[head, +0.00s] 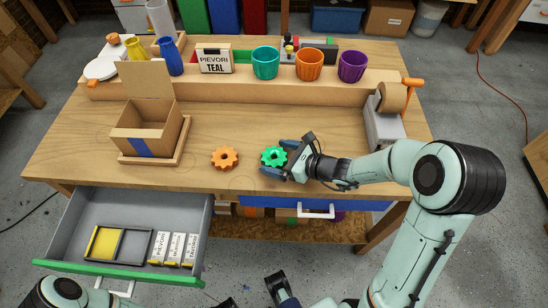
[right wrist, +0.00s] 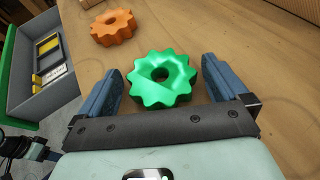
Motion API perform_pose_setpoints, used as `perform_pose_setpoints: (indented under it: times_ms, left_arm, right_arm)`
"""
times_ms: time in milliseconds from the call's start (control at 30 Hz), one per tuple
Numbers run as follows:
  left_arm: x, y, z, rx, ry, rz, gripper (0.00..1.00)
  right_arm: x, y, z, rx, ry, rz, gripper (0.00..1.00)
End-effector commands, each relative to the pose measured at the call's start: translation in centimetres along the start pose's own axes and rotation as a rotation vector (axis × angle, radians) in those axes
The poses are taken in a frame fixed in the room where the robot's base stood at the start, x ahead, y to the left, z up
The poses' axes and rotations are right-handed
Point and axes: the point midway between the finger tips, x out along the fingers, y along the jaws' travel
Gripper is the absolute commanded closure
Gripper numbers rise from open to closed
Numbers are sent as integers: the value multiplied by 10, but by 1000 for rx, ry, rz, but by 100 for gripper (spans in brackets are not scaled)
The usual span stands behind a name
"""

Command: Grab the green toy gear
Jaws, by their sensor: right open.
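The green toy gear (head: 273,156) lies flat on the wooden workbench near its front edge. In the right wrist view the green gear (right wrist: 162,79) sits between the fingers of my right gripper (right wrist: 160,92), with a gap on each side. My right gripper (head: 281,160) is open and low over the bench, reaching in from the right. Dark parts that look like my left gripper show at the bottom edge of the head view, mostly cut off; its jaws cannot be made out.
An orange gear (head: 225,158) lies just left of the green one. A cardboard box (head: 147,128) on a wooden tray stands further left. An open grey drawer (head: 181,214) juts out at the front left. Cups (head: 309,65) and a tape dispenser (head: 384,122) stand behind and right.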

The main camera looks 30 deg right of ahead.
Motion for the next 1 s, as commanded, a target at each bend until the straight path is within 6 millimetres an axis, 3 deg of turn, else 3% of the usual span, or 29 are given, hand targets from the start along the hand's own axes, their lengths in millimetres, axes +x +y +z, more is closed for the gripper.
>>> perform_pose_setpoints:
  times_ms: [167,333,767,1000]
  left_arm:
    - [0,0,0,0,0,0,57]
    - [0,0,0,0,0,0,57]
    - [-2,1,1,0,-2,0,57]
    - [-12,2,6,-1,-15,-3,57]
  right_arm:
    - [0,0,0,-1,0,0,0]
    - [0,0,0,-1,0,0,52]
    - [-3,0,7,-3,-1,0,53]
    - [-18,0,44,-7,-5,-2,53]
